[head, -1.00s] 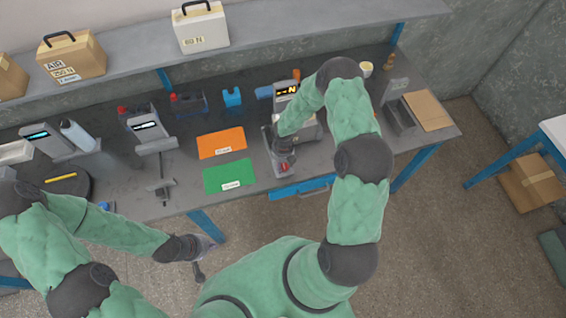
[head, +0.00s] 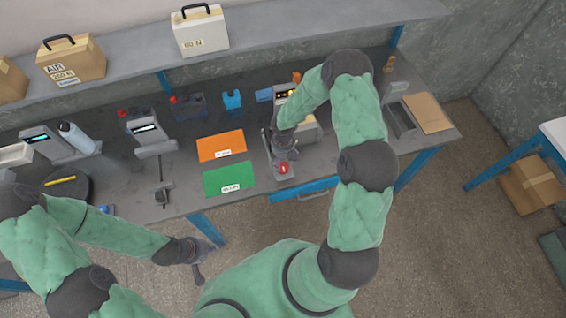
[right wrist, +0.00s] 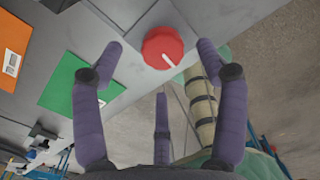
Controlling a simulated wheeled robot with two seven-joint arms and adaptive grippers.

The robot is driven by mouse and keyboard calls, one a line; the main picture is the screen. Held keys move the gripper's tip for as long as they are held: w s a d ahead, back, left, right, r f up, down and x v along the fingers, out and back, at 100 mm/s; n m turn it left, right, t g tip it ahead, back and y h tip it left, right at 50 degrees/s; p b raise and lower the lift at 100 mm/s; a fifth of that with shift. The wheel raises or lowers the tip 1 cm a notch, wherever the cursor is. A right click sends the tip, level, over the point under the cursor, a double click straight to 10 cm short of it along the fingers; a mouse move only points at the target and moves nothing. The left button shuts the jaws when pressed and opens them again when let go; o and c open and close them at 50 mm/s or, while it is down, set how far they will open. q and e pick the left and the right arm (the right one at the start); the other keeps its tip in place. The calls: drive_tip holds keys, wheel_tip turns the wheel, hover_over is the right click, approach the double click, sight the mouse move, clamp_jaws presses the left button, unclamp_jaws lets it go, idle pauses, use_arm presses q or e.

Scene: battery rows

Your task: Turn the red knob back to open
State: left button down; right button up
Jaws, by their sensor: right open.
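The red knob (head: 283,169) sits on the grey front plate of a bench device with a small lit display (head: 286,94). In the right wrist view the red knob (right wrist: 162,47) shows a white pointer line slanting to the lower right. My right gripper (right wrist: 161,58) is open, with purple fingers on either side of the knob and a third finger below it; no contact is visible. In the head view my right gripper (head: 284,153) is just behind the knob. My left gripper (head: 205,252) hangs empty off the bench's front edge; its opening is unclear.
An orange card (head: 221,145) and a green card (head: 229,178) lie left of the device. Other instruments (head: 147,128) stand further left. A grey holder (head: 400,118) and a brown board (head: 428,112) are at the right. A shelf with cases runs behind.

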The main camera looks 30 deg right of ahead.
sight(283, 165)
wheel_tip(283, 165, up, 8)
drive_tip(key=shift+f, duration=0.25)
use_arm(q)
drive_tip(key=shift+f, duration=0.1)
